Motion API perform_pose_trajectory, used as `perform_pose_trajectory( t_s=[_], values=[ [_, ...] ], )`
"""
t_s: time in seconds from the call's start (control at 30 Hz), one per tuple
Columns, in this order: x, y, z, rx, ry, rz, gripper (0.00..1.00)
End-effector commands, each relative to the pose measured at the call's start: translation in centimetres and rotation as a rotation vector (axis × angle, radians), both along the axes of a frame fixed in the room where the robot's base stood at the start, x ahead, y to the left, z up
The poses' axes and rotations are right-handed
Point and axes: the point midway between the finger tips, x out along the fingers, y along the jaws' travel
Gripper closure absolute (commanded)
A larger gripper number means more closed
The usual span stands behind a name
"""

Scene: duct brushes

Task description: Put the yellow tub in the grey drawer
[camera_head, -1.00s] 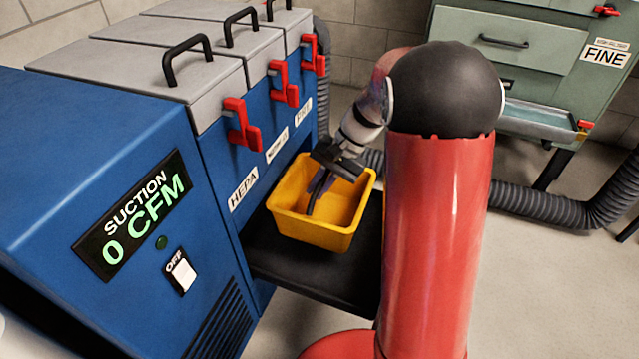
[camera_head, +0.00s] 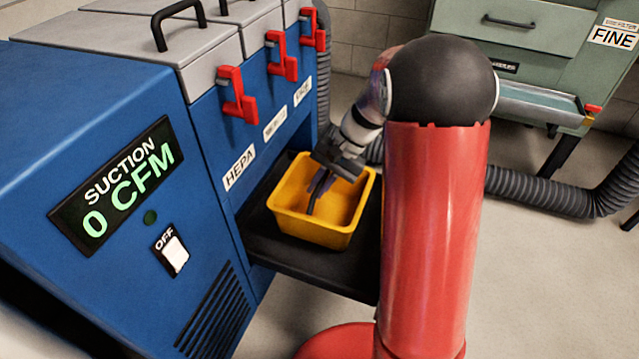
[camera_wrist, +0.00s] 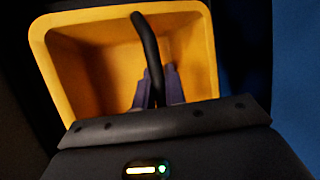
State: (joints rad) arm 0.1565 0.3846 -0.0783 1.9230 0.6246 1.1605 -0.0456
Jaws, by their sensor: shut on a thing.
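The yellow tub (camera_head: 345,228) is upright at the black shelf (camera_head: 285,254) that sticks out of the blue machine. I cannot tell whether it rests on the shelf or hangs just above it. My gripper (camera_head: 318,190) reaches down into the tub, shut on a curved black bar that looks like the tub's handle. The wrist view shows the tub's rim (camera_wrist: 222,60) and my fingers (camera_wrist: 160,88) on the bar. A grey-green cabinet at the back right has a closed drawer (camera_head: 545,40) and an open, shallow one (camera_head: 545,105). I cannot tell which is the grey drawer.
The blue machine (camera_head: 60,130), with red latches (camera_head: 238,95) and a display reading 0 CFM, fills the left side. A grey hose (camera_head: 550,195) runs along the floor at right. My red arm column blocks the middle. Floor is open at lower right.

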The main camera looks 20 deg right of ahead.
Motion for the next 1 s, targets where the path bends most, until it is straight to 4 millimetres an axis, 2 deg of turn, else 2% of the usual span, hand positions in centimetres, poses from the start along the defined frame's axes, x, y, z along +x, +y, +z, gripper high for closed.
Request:
perform_pose_trajectory(
  t_s=[0.27,0.3,0.5,0.77,0.87,1.0],
  values=[
    [0.0,0.0,0.1,0.000,0.000,0.000,1.00],
    [0.0,0.0,0.1,0.000,0.000,0.000,0.87],
    [0.0,0.0,0.1,0.000,0.000,0.000,0.63],
    [0.0,-0.1,0.1,0.000,0.000,0.000,0.63],
    [0.1,-0.5,0.8,0.001,0.000,-0.001,0.63],
    [0.3,-1.7,2.8,-0.001,-0.003,-0.002,0.63]
  ],
)
